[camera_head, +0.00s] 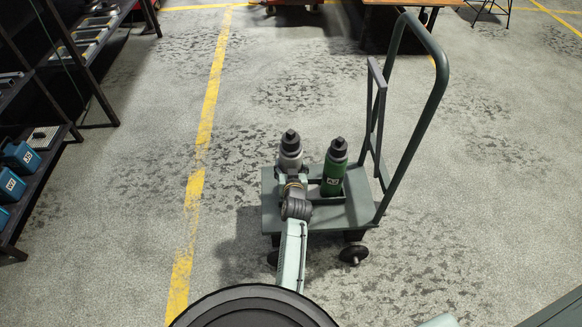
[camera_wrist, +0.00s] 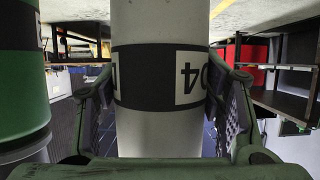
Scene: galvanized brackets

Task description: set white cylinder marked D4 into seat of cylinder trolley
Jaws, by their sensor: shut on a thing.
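The white cylinder marked D4 (camera_head: 290,158) has a dark cap and a black band, and stands about upright at the left of the cylinder trolley (camera_head: 342,214). In the wrist view the cylinder (camera_wrist: 158,135) fills the middle, with part of its D4 label showing. My gripper (camera_head: 292,182) is shut on it, with one finger on each side in the wrist view (camera_wrist: 168,100). My arm hides the cylinder's lower part and the seat under it, so I cannot tell whether it rests in the seat or hangs above it.
A green cylinder (camera_head: 333,170) stands in the trolley rack just right of the white one; it is close by in the wrist view (camera_wrist: 22,85). The trolley's tall handle (camera_head: 436,90) rises at the right. Shelves with blue items (camera_head: 20,155) stand far left. Floor around is clear.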

